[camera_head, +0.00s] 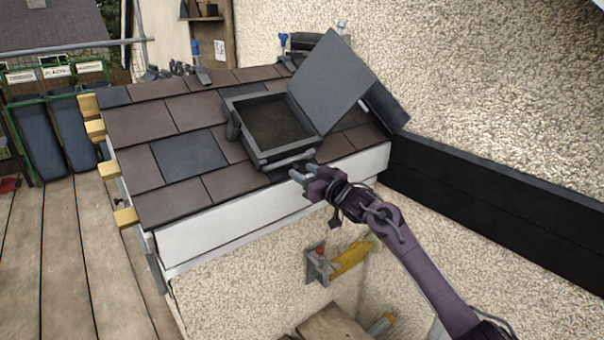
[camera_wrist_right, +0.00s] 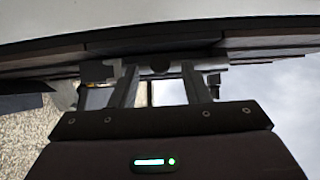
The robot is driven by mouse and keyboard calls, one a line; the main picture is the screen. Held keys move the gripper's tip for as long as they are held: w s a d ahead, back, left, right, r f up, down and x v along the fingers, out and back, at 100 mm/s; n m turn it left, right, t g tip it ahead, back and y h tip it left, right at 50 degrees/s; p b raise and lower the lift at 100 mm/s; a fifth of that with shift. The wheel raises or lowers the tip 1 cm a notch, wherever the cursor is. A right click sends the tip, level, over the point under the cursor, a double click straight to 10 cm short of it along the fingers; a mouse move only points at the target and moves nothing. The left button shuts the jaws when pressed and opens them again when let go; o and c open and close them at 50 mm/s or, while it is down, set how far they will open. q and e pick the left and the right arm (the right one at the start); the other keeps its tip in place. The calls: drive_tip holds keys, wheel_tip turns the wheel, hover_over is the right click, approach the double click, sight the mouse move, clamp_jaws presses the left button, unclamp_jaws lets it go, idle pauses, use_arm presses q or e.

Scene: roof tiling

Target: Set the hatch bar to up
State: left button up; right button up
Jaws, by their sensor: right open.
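The roof hatch (camera_head: 235,100) has a dark square frame set in the tiles. Its flat grey lid (camera_head: 330,85) stands open, tilted to the right. A light grey bar (camera_head: 288,162) lies along the frame's front edge, which I take to be the hatch bar. My right gripper (camera_head: 303,171) is open just in front of this edge. In the right wrist view its two fingers (camera_wrist_right: 160,78) are apart, with a small dark round part (camera_wrist_right: 160,65) near the gap. I cannot tell whether they touch the bar. My left gripper is not in view.
Brown and slate tiles (camera_head: 143,122) surround the hatch, with a white fascia (camera_head: 230,222) below. A dark beam (camera_head: 490,195) runs along the rough wall at right. A yellow-handled tool (camera_head: 350,258) hangs below the eave. Bins (camera_head: 72,130) stand at left.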

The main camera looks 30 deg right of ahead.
drive_tip(key=shift+w, duration=0.65)
clamp_jaws()
